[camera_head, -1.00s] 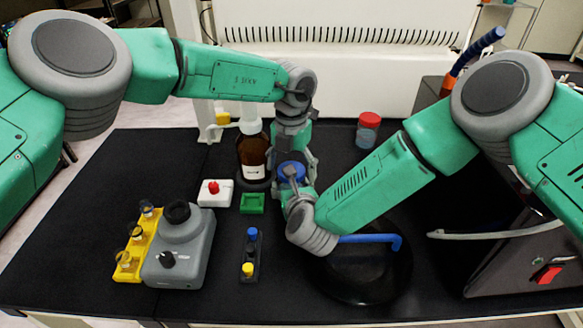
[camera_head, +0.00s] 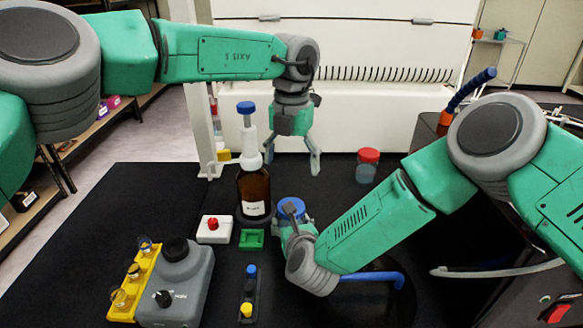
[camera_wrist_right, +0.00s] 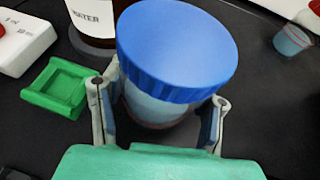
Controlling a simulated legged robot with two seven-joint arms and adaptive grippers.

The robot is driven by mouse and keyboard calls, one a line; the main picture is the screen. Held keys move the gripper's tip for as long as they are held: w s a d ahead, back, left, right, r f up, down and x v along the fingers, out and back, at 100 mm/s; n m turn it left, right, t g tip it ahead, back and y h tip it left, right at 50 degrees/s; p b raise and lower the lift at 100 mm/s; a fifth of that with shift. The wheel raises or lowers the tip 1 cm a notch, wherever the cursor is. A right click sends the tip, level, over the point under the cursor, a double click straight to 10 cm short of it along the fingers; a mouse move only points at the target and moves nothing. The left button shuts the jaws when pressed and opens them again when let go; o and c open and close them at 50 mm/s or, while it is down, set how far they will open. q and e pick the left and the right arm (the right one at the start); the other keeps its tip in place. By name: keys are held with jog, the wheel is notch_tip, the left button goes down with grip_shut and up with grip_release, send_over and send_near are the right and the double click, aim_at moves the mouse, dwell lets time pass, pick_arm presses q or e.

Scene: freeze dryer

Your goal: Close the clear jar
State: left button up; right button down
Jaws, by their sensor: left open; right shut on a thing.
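A clear jar (camera_wrist_right: 155,110) with a wide blue lid (camera_wrist_right: 178,48) stands on the black bench. The lid sits on the jar's top; I cannot tell how tightly. The lid also shows in the head view (camera_head: 291,208). My right gripper (camera_wrist_right: 160,112) is shut on the jar's body below the lid, one finger on each side. In the head view my right wrist hides most of the jar. My left gripper (camera_head: 292,165) is open and empty, fingers down, raised behind and above the jar, apart from it.
A brown bottle (camera_head: 254,186) stands just left of the jar, with a green holder (camera_head: 252,239) nearby. A red-lidded container (camera_head: 367,166) is at the back right. A grey device (camera_head: 178,285) and yellow rack (camera_head: 130,287) are front left.

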jog(key=c, duration=0.5)
grip_release()
jog(key=v, duration=1.1)
jog(key=shift+d, duration=0.1)
jog(key=shift+s+d+r, duration=0.1)
jog(key=shift+s+r, duration=0.1)
jog(key=shift+s, duration=0.2)
